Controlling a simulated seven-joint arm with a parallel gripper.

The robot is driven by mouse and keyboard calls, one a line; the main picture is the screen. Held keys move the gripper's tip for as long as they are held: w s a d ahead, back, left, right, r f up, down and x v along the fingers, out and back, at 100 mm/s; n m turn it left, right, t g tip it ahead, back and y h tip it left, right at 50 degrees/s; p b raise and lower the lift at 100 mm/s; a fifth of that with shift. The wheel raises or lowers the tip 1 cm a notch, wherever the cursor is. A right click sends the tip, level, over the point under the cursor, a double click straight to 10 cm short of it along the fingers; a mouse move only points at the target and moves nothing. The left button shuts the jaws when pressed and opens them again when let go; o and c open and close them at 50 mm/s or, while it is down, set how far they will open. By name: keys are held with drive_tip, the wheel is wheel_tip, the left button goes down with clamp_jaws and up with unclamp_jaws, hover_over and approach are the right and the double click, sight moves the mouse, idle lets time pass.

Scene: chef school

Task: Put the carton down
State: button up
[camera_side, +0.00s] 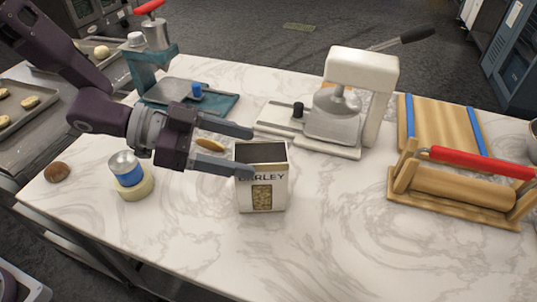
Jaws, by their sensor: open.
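The carton (262,197) is a white open-topped box with a dark inside, lettering that reads like "BARLEY" and a small window showing grain. It stands upright on the marble counter (330,245). My gripper (248,152) reaches in from the left at the height of the carton's top. Its jaws are open, with one finger near the back rim and the other across the front left of the rim. I cannot tell whether either finger touches the carton.
A white press (360,90) stands behind right, and a teal device (150,70) behind left. A wooden roller frame (460,190) is at right. A blue-banded metal cup (125,168) and a brown bun (57,172) sit at left. The front counter is clear.

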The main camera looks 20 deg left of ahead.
drive_tip(key=s+a+r+n+t+y, duration=0.1)
drive_tip(key=a+r+n+y, duration=0.25)
drive_tip(key=a, duration=0.45)
drive_tip(key=s+a+r+n+t+y, duration=0.1)
drive_tip(key=a+r+n+t+y, duration=0.15)
drive_tip(key=a+y, duration=0.35)
drive_tip(key=s+a+r+n+t+y, duration=0.15)
drive_tip(key=a+r+y, duration=0.25)
drive_tip(key=a, duration=0.5)
drive_tip(key=s+n+g, duration=0.4)
drive_tip(key=s+n, duration=0.2)
drive_tip(key=s, duration=1.3)
drive_tip(key=shift+g+h, duration=0.4)
drive_tip(key=shift+h, duration=0.05)
